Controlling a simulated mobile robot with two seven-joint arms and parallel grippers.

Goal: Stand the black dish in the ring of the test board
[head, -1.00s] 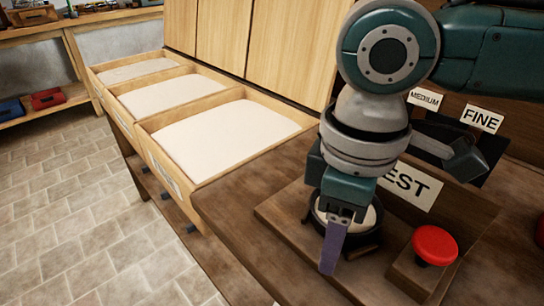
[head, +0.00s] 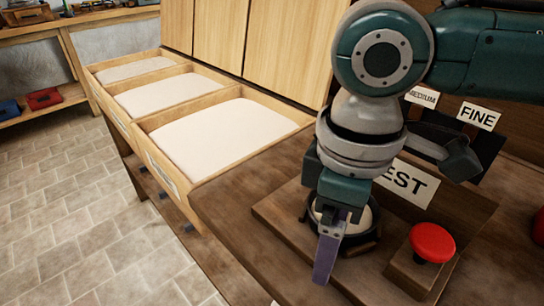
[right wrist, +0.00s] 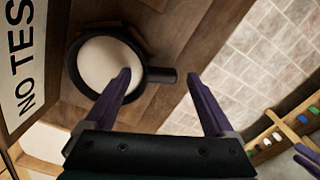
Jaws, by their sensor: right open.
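The black dish (head: 364,238) holds pale powder and sits low over the wooden test board (head: 277,217), partly hidden by my right gripper. In the right wrist view the dish (right wrist: 142,66) appears round, with a short handle pointing right. My right gripper (head: 326,262) is above the board at the dish. Its purple fingers are apart in the right wrist view (right wrist: 160,78), one over the dish and one beyond the handle's end, with nothing held. The ring cannot be told apart from the dish's dark rim, so the seating is unclear.
A red button (head: 432,242) on a wooden block stands right of the dish. Open drawers of pale powder (head: 222,134) lie to the left. The bench's left front part is clear.

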